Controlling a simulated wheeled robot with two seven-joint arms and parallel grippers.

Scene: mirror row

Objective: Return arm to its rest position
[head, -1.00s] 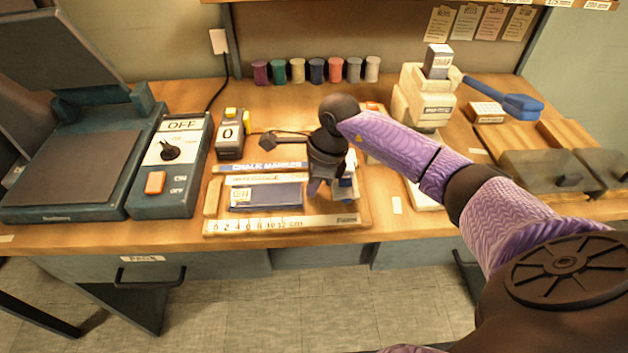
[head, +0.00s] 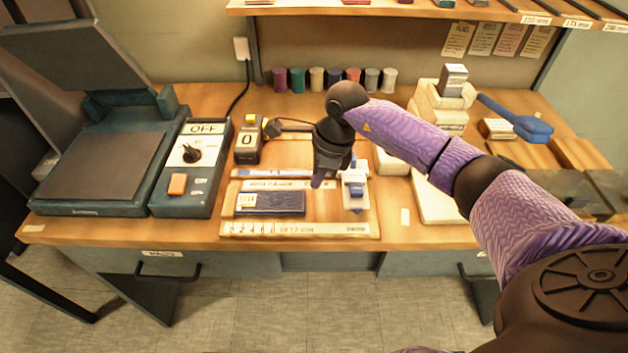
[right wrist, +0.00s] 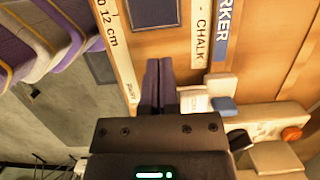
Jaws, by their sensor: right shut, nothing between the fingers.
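My right arm (head: 430,148) reaches in from the right over the bench, in purple and black. My right gripper (head: 318,182) is above the board of tools, near the dark blue block and the small white-and-blue device (head: 355,188). In the right wrist view the two dark fingers (right wrist: 159,75) are together with nothing between them. They point over the board's edge beside the ruler (right wrist: 120,50). My left gripper is not in view.
The bench (head: 420,240) holds a heat press (head: 100,170), a switch box marked OFF (head: 190,160), a counter reading 0 (head: 248,142) and the tool board with its ruler (head: 290,229). A cream machine (head: 440,105) and a blue-handled tool (head: 520,122) stand right.

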